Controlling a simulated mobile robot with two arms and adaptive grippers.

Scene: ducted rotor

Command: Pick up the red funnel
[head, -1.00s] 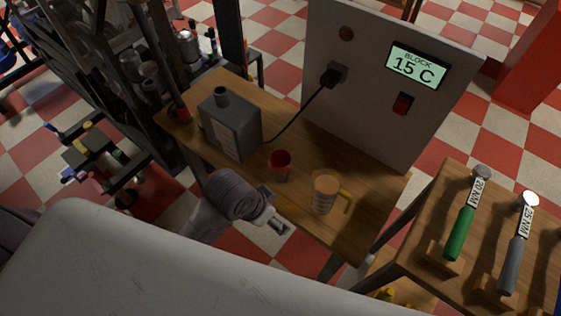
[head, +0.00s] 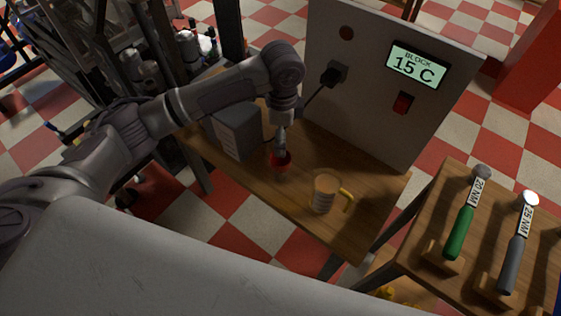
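The red funnel (head: 281,163) stands on the wooden table in the head view, between a grey can and a yellow-handled jug. My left arm reaches in from the left, and its gripper (head: 281,149) points down at the funnel's mouth from above. The fingertips overlap the funnel's far rim in the picture. I cannot tell whether they touch it or are closed on it. My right gripper is not in view.
The jug (head: 324,192) stands right of the funnel. A panel reading 15 C (head: 414,66) rises behind. Two torque wrenches, green-handled (head: 460,231) and grey-handled (head: 513,262), rest on the right table.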

